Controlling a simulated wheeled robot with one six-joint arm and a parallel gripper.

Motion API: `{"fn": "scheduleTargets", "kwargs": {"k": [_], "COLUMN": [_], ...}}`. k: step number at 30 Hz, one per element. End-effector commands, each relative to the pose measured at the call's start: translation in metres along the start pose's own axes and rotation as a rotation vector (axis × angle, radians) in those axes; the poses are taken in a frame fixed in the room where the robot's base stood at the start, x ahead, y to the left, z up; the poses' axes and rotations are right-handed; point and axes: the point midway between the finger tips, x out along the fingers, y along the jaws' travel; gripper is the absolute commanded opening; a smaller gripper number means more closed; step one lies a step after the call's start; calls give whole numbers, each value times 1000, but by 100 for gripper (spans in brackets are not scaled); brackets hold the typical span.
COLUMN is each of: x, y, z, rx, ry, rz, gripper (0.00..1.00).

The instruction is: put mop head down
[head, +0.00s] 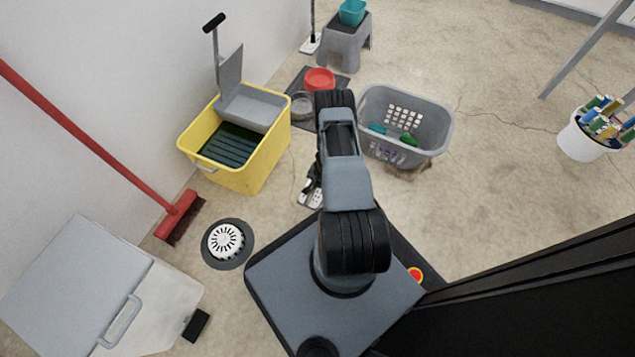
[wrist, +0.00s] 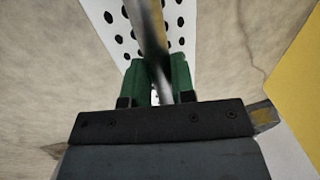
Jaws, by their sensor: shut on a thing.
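My gripper (wrist: 157,82) has its green fingers shut on a shiny metal rod (wrist: 148,35). Beyond the rod is a white flat mop head (wrist: 182,45) with rows of dark holes. The mop head also shows in the head view (head: 309,199), low beside my arm and close to the floor. My arm hides part of it and most of my gripper there. I cannot tell whether the mop head touches the floor.
A yellow mop bucket (head: 250,178) stands to the left, with a round floor drain (head: 226,241) nearer. A grey laundry basket (head: 440,128) stands to the right. A red broom (head: 180,215) leans at the wall. Bare floor lies around the mop head.

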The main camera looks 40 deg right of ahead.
Motion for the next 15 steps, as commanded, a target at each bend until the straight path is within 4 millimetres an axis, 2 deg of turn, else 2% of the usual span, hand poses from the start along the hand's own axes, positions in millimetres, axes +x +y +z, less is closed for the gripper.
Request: {"fn": "scheduleTargets", "kwargs": {"k": [6, 7, 14, 15], "x": [2, 2, 2, 2], "y": [0, 0, 0, 0], "z": [0, 0, 0, 0], "rx": [0, 0, 0, 0], "ry": [0, 0, 0, 0], "rz": [0, 0, 0, 0], "gripper": [2, 27, 49, 49]}}
